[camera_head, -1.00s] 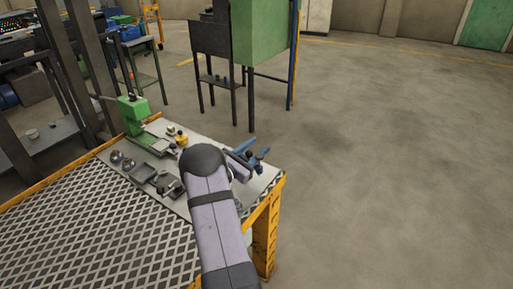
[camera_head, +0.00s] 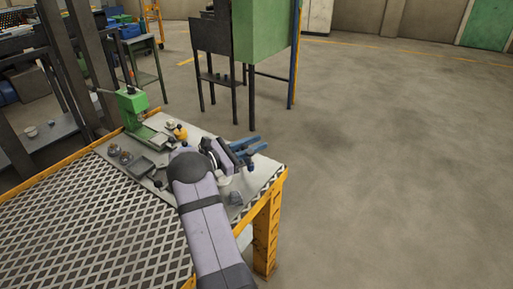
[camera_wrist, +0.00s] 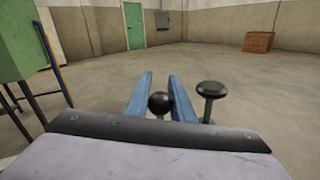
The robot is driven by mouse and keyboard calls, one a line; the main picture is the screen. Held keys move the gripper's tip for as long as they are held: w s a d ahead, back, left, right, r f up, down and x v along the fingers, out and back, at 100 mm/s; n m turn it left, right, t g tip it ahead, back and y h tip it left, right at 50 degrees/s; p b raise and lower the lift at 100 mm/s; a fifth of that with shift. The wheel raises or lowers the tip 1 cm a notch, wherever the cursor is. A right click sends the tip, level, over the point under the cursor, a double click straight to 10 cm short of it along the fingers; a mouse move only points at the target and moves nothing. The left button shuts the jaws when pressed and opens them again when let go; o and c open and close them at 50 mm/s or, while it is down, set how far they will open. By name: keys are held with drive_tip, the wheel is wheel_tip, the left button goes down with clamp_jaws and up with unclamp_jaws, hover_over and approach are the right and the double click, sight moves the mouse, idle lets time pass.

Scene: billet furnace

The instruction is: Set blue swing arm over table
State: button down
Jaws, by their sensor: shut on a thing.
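My gripper (camera_head: 247,147) is over the right corner of the table (camera_head: 118,184), pointing right. In the wrist view, two long blue bars, which look like the fingers of my gripper (camera_wrist: 160,88), reach forward on either side of a black ball knob (camera_wrist: 160,105). The gripper looks shut on this knob. A black mushroom-shaped knob (camera_wrist: 210,91) stands just right of the bars. In the head view, a small blue part, apparently of the blue swing arm (camera_head: 252,163), shows below the fingers. The rest of the swing arm is hidden by my wrist.
A green press (camera_head: 132,104) stands at the table's back left. Small trays, round parts and a yellow piece (camera_head: 180,133) lie near it. A grey block (camera_head: 236,198) lies near the table's right edge. A green cabinet (camera_head: 262,35) stands behind. The floor right of the table is clear.

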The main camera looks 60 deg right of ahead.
drive_tip(key=shift+a+m+g+y, duration=0.2)
drive_tip(key=shift+m+g+y, duration=0.15)
drive_tip(key=shift+g, duration=0.25)
drive_tip(key=c, duration=1.5)
unclamp_jaws()
drive_tip(key=shift+c, duration=0.2)
drive_tip(key=b+v, duration=0.1)
drive_tip(key=v, duration=0.6)
drive_tip(key=shift+a, duration=0.2)
drive_tip(key=shift+c, duration=0.4)
